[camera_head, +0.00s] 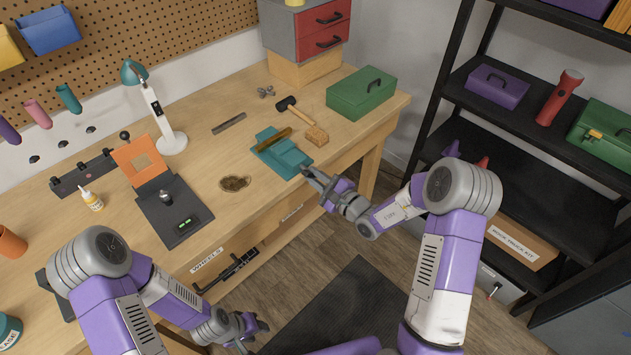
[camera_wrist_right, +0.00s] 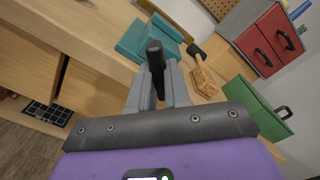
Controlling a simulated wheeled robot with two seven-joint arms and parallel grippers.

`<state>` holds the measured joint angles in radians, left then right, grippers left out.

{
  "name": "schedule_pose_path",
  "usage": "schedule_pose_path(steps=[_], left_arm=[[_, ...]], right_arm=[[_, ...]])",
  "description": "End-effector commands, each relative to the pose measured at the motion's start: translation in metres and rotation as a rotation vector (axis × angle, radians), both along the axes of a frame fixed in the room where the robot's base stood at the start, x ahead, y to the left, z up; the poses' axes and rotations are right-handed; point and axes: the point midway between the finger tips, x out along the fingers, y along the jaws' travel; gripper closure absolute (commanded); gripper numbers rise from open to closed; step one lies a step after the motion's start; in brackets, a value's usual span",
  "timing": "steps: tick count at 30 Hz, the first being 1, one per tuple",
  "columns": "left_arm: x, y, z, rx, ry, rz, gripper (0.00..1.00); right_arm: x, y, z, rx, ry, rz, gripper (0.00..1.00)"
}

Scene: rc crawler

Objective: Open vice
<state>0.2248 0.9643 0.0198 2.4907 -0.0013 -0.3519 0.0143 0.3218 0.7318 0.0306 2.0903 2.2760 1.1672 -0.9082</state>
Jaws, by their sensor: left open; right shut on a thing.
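The teal vice (camera_head: 285,155) is at the front edge of the workbench, with a brown bar-like piece (camera_head: 273,139) lying across its top. In the right wrist view the vice (camera_wrist_right: 135,42) is just beyond the fingers. My right gripper (camera_head: 308,174) is at the vice's front end. In the wrist view its fingers (camera_wrist_right: 158,92) are shut on a dark handle (camera_wrist_right: 155,54) in front of the vice. The fingers hide part of the handle. My left gripper (camera_head: 257,329) is open and empty, low in front of the bench, away from the vice.
A wooden block (camera_head: 316,136), a mallet (camera_head: 297,110) and a green toolbox (camera_head: 361,92) are behind and right of the vice. A brown patch (camera_head: 235,183) and a black scale (camera_head: 175,211) lie to its left. A black shelf (camera_head: 540,128) stands at the right.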

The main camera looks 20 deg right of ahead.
Motion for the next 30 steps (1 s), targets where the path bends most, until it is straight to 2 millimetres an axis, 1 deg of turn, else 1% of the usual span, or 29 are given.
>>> schedule_pose_path(steps=[1, 18, 24, 30], left_arm=[[0.0, 0.0, -0.009, 0.0, 0.0, 0.0, 0.57], [0.0, 0.0, -0.074, 0.0, 0.0, 0.0, 0.57], [0.0, 0.0, -0.09, 0.0, 0.0, 0.0, 0.57], [0.0, 0.0, -0.099, 0.0, 0.0, 0.0, 0.57]], right_arm=[[0.0, 0.001, -0.003, -0.038, -0.025, 0.002, 1.0], [0.0, 0.0, -0.003, -0.475, -0.277, 0.0, 1.0], [0.0, 0.0, -0.002, -0.572, -0.333, 0.001, 1.0], [0.0, 0.0, -0.001, -0.629, -0.364, 0.001, 1.0]])
